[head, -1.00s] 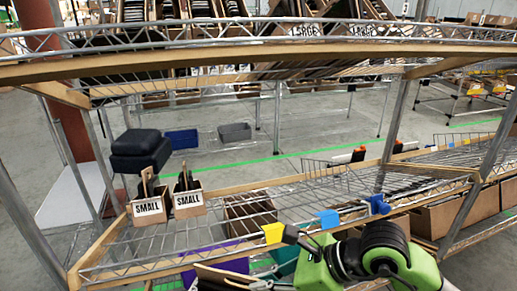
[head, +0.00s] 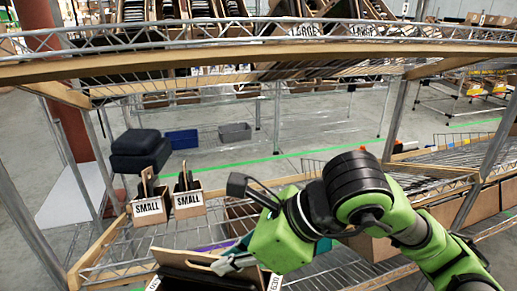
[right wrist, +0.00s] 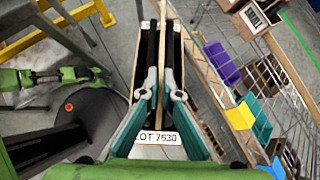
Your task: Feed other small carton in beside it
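Two small cartons with SMALL labels, a left one (head: 148,208) and a right one (head: 189,204), stand side by side at the left of the tilted wire shelf (head: 215,232). A third carton (head: 178,262), open-topped with dark contents, is at the bottom edge of the head view, partly cut off. My right gripper (head: 232,263) has its fingers on this carton's upright divider. In the right wrist view the fingers close on the divider (right wrist: 164,50) from both sides, above the LOT label (right wrist: 158,138). Green parts of my left arm seem to show there at left; its fingers are unclear.
The shelf's wooden front rail (head: 92,255) lies near the carton. An upper shelf board (head: 250,54) spans above. Metal posts (head: 395,120) stand to the right. The shelf is clear right of the cartons.

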